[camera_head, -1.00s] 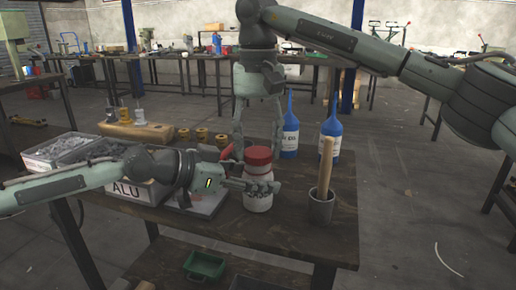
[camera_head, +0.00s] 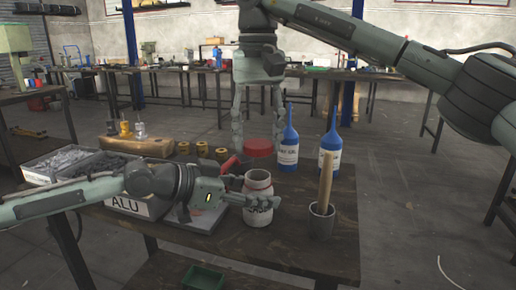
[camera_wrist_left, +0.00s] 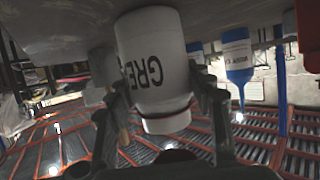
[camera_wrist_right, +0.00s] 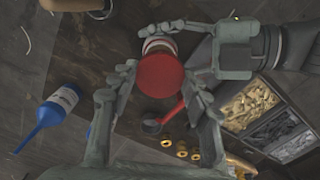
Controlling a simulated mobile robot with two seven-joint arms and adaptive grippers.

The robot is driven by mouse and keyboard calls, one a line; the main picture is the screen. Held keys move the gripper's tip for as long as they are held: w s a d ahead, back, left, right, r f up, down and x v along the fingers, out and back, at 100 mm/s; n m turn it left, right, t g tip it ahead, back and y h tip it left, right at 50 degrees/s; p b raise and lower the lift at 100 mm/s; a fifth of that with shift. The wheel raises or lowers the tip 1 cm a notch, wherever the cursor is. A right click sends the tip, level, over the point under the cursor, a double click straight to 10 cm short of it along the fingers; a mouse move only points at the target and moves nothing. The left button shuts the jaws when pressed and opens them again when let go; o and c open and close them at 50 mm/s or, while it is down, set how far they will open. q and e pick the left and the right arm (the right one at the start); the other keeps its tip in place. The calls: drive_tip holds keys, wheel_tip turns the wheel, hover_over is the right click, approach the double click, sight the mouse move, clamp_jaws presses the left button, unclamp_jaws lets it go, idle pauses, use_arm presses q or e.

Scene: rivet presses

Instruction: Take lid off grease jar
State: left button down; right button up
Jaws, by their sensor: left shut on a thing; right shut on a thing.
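The white grease jar (camera_head: 257,212) stands on the dark bench with its mouth open and bare. My left gripper (camera_head: 266,202) is shut around its body from the left. In the left wrist view the jar (camera_wrist_left: 150,60) sits between the fingers with part of its lettering showing. The red lid (camera_head: 258,147) is apart from the jar, a short way above its mouth. My right gripper (camera_head: 257,140), pointing down, is shut on the lid's sides. The right wrist view shows the lid (camera_wrist_right: 160,76) between the fingers, with the jar (camera_wrist_right: 158,44) partly hidden behind it.
Two blue bottles (camera_head: 289,155) stand behind the jar on the right. A metal cup (camera_head: 321,222) with a wooden handle in it stands to the right. Bins of small parts (camera_head: 60,163) and brass rings (camera_head: 202,149) are at left. The bench's front right is clear.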

use_arm(q)
drive_tip(key=c, duration=0.6)
unclamp_jaws()
drive_tip(key=shift+o, duration=0.2)
